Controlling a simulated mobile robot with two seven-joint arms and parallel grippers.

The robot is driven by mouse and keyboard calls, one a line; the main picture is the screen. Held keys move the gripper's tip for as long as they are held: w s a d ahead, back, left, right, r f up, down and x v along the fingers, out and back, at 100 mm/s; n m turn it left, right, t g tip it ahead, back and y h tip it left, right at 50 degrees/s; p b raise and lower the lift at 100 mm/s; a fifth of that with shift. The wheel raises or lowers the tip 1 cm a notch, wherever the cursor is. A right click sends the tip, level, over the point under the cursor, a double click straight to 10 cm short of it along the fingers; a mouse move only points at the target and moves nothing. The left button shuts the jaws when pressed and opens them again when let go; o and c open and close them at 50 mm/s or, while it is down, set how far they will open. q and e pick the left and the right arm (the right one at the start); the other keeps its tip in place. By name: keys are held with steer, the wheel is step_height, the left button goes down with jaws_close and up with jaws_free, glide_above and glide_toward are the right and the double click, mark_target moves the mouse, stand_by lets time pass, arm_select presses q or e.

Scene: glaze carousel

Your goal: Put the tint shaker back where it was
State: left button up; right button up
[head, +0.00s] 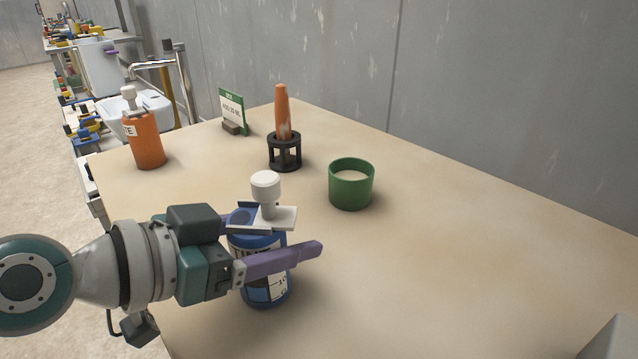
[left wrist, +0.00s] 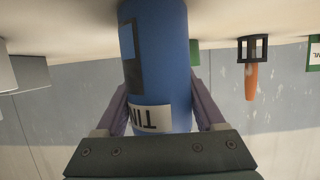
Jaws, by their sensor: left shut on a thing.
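The tint shaker (head: 262,287) is a blue bottle with a dark and white label and a white knobbed top. It is upright near the left side of the table. My left gripper (head: 287,252) is shut on it, with purple fingers on both sides of its body. In the left wrist view, the blue shaker (left wrist: 160,60) fills the middle, upside down in the picture, between the fingers. I cannot tell for sure whether its base touches the table. My right gripper is not in view.
A green cup (head: 351,190) with pale contents stands right of the shaker. Behind are a black holder (head: 285,155) with an orange cone-shaped thing (head: 282,112), a green-and-white sign (head: 232,108) and an orange bottle (head: 147,142). The table's (head: 460,260) right part is mostly clear; a wall runs behind.

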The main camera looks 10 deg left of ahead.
arm_select(q)
steer(key=shift+f, duration=0.2)
steer(key=o, duration=1.5)
steer(key=shift+r, duration=0.1)
